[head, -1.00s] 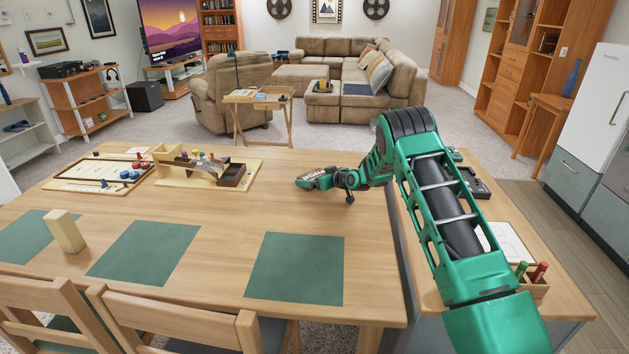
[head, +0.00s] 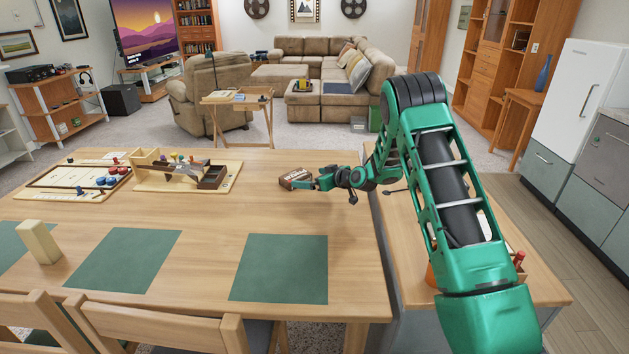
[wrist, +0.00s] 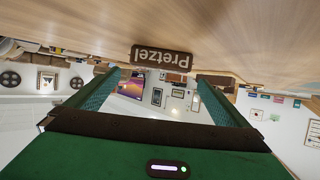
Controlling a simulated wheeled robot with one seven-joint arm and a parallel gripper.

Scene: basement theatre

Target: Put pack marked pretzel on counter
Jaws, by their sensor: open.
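The pack marked Pretzel (head: 296,178), a small dark brown box, lies on the wooden table (head: 200,212) near its far right part. In the wrist view the pack (wrist: 163,58) shows upside down with its label readable, just beyond the fingertips. My gripper (head: 318,183) is open and low over the table, right beside the pack on its right. In the wrist view the open fingers (wrist: 150,95) have nothing between them. A wood-topped counter with grey sides (head: 545,293) stands to the right, partly hidden by my arm.
A board game (head: 75,180) and a wooden game box (head: 180,172) stand at the table's far left. Chairs (head: 150,325) line the near edge. The table's middle is clear.

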